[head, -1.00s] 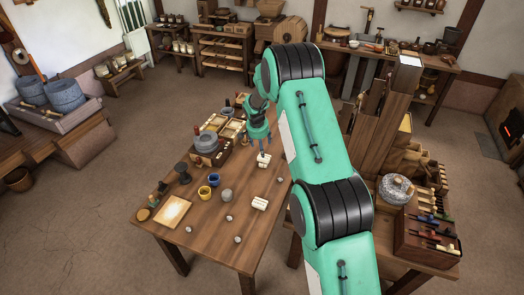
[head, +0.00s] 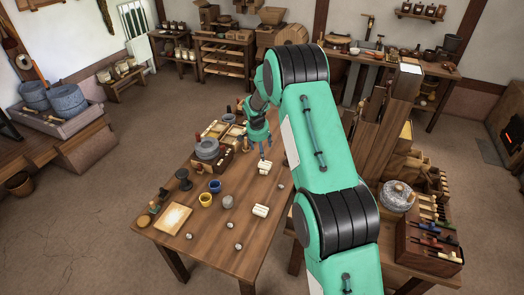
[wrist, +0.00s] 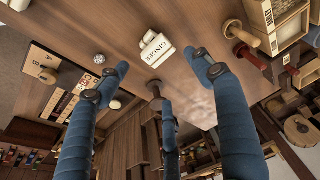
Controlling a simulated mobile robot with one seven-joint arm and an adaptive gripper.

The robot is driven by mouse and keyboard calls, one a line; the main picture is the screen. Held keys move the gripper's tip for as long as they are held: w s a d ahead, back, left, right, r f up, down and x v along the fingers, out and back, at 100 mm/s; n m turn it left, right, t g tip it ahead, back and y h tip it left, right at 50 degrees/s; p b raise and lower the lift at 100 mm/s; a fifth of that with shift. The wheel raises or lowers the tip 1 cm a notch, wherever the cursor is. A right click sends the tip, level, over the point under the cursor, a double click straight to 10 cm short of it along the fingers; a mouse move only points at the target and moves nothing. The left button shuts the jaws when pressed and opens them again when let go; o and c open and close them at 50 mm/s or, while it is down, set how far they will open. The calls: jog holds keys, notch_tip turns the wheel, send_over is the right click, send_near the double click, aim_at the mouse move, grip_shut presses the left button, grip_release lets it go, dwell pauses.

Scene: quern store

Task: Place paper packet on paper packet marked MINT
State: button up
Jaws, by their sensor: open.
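In the head view my gripper (head: 266,152) hangs above the table, just behind and above a pale paper packet (head: 264,167). A second pale packet (head: 260,210) lies nearer on the table. The wrist view shows one white packet (wrist: 154,50) lettered GINGER, lying on the wood beyond the spread fingertips. My gripper (wrist: 160,85) is open, with nothing between its fingers. I cannot tell which head-view packet is the GINGER one. Lettering is too small to read in the head view, and I see no MINT label.
Left of the packets are a yellow cup (head: 205,200), a blue cup (head: 215,185), a round grey stone (head: 228,202) and a quern (head: 207,149). Several small balls lie on the table. A tool rack (head: 430,240) stands at right. The table's front is mostly clear.

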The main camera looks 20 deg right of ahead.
jog(key=shift+r, duration=0.1)
jog(key=s+a+r+n+t, duration=0.1)
jog(key=s+a+r, duration=0.2)
jog(key=s+r, duration=0.65)
jog(key=s+a+r+n, duration=0.2)
jog(key=s+a+r, duration=0.3)
jog(key=r, duration=0.8)
jog(key=s+a+r+n+t, duration=0.1)
jog(key=s+a+r, duration=0.1)
jog(key=s+r, duration=0.8)
jog(key=s+a+r+n, duration=0.1)
jog(key=s+a+r, duration=0.1)
jog(key=s, duration=0.8)
jog(key=s+a+r+n+t+y, duration=0.1)
jog(key=s+a+r+n, duration=0.1)
jog(key=s, duration=0.9)
jog(key=s+a+r+n+y, duration=0.1)
jog(key=s+a, duration=0.3)
jog(key=s, duration=0.6)
jog(key=shift+s+r+n+t, duration=0.2)
jog(key=shift+r+n+t, duration=0.1)
jog(key=shift+r+n, duration=0.3)
jog(key=shift+f, duration=0.1)
